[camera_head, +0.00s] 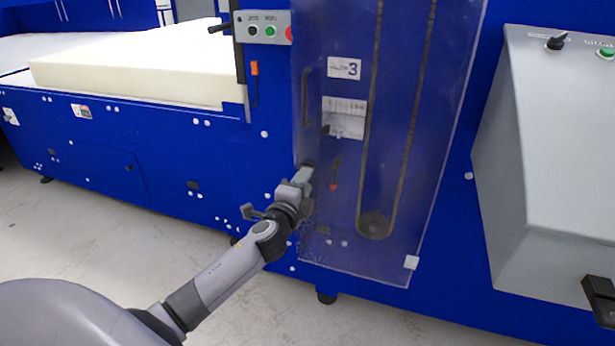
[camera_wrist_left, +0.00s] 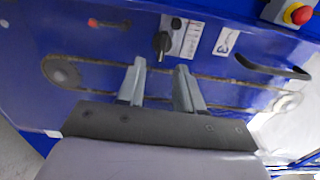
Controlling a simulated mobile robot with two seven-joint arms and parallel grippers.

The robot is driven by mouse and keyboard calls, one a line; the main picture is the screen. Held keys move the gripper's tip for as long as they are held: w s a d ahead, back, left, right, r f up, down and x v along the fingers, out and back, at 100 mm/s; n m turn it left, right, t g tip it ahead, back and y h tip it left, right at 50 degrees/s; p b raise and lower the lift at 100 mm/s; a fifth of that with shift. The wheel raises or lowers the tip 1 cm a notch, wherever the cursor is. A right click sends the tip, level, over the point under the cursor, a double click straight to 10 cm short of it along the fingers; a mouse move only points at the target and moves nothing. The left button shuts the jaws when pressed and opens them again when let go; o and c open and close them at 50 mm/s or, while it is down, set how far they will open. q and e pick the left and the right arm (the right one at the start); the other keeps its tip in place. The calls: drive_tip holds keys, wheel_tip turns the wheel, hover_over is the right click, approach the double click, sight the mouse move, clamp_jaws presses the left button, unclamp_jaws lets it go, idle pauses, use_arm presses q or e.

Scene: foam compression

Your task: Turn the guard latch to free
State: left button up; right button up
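A clear guard panel (camera_head: 400,215) covers a belt on the blue machine. A black turn knob (camera_wrist_left: 162,42), which looks like the guard latch, sits beside a printed plate (camera_wrist_left: 188,38) in the left wrist view. In the head view it is small and dark at the plate's lower left (camera_head: 325,130). My left gripper (camera_head: 304,174) is in front of the guard, below and left of the knob. In the left wrist view its two fingers (camera_wrist_left: 162,82) are apart, with nothing between them. The knob shows just beyond the fingertips. My right gripper is not in view.
A red-ended lever (camera_head: 334,175) sits low on the guard area. A dark handle (camera_head: 305,97) is at the guard's left edge. A button box (camera_head: 263,28) is above, with foam (camera_head: 140,70) to the left and a grey console (camera_head: 550,150) to the right.

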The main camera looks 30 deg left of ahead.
use_arm(q)
drive_tip(key=shift+v, duration=1.75)
drive_tip(key=s+d+f+n+g+h+p, duration=0.2)
drive_tip(key=s+d+f+n, duration=0.2)
drive_tip(key=s, duration=0.5)
drive_tip(key=s+d+f+n+g+h+p, duration=0.2)
drive_tip(key=s+d+f+n, duration=0.2)
drive_tip(key=s, duration=0.4)
drive_tip(key=s+d+f+n+g+h+p, duration=0.2)
drive_tip(key=s+d+f+n, duration=0.3)
drive_tip(key=s, duration=0.4)
drive_tip(key=d+f+g, duration=0.1)
drive_tip(key=d, duration=0.1)
drive_tip(key=shift+s+d+f+h+p, duration=0.3)
drive_tip(key=shift+s+d+p, duration=0.05)
drive_tip(key=shift+d, duration=0.05)
